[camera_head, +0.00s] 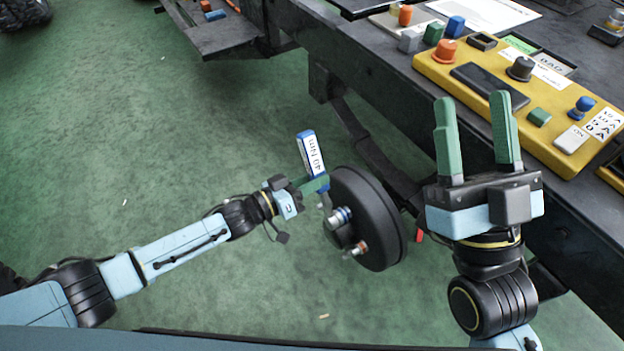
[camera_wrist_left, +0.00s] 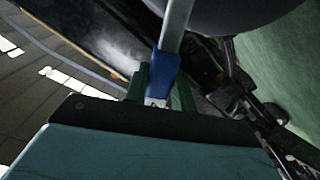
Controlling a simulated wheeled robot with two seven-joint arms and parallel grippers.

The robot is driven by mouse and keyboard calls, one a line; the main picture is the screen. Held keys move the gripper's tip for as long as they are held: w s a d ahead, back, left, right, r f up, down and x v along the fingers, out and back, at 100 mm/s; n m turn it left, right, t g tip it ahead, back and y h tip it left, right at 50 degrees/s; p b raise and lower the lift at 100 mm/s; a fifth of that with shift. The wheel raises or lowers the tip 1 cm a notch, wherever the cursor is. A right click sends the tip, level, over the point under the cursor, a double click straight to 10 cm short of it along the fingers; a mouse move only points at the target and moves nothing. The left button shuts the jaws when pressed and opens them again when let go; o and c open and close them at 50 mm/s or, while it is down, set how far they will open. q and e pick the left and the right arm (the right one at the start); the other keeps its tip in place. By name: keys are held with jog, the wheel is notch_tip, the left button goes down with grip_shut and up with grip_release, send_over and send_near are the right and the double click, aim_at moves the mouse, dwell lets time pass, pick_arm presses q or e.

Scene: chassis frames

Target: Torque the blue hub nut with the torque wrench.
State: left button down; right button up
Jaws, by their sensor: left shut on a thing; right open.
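The torque wrench (camera_head: 312,152) has a blue and white handle marked 40 Nm. My left gripper (camera_head: 318,185) is shut on it. In the left wrist view the wrench's blue grip (camera_wrist_left: 163,75) sits between the green fingers, with a silver shaft beyond. The black wheel hub (camera_head: 378,220) is at the table's side. The blue hub nut (camera_head: 340,217) is on its left face. The wrench's grey lower end comes down close to this nut; I cannot tell whether it is seated on it. My right gripper (camera_head: 472,100) is open and empty, fingers upward.
A second, reddish nut (camera_head: 357,248) is lower on the hub face. A yellow control panel (camera_head: 550,140) with knobs and buttons lies on the dark table (camera_head: 385,75), behind my right gripper. Coloured blocks (camera_head: 433,33) stand nearby. Green floor to the left is mostly clear.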

aim_at(325, 192)
pick_arm(q)
jog(key=shift+w+d+r, duration=0.1)
jog(key=shift+w+d, duration=0.25)
jog(key=shift+d, duration=0.1)
dwell(1.2)
dwell(0.4)
jog(key=shift+s+d+r+m+p, duration=0.3)
jog(key=shift+s+d+m+p, duration=0.1)
jog(key=shift+s+m+p, duration=0.2)
jog(key=shift+s+d+r+m+p, duration=0.35)
jog(key=shift+s+m+p, duration=0.1)
jog(key=shift+m, duration=0.25)
jog(key=shift+s, duration=0.1)
jog(key=shift+d, duration=0.1)
jog(key=shift+s+d+r+m+p, duration=0.1)
jog(key=shift+s+d+m+p, duration=0.3)
jog(key=shift+s+m, duration=0.25)
jog(key=shift+w, duration=0.15)
jog(key=shift+a, duration=0.1)
jog(key=shift+w+a+f+n+b, duration=0.25)
jog(key=shift+w+a+n, duration=0.1)
jog(key=shift+w+n, duration=0.2)
jog(key=shift+w+a+f+n+b, duration=0.15)
jog(key=shift+w+a+n+b, duration=0.15)
jog(key=shift+w+n, duration=0.15)
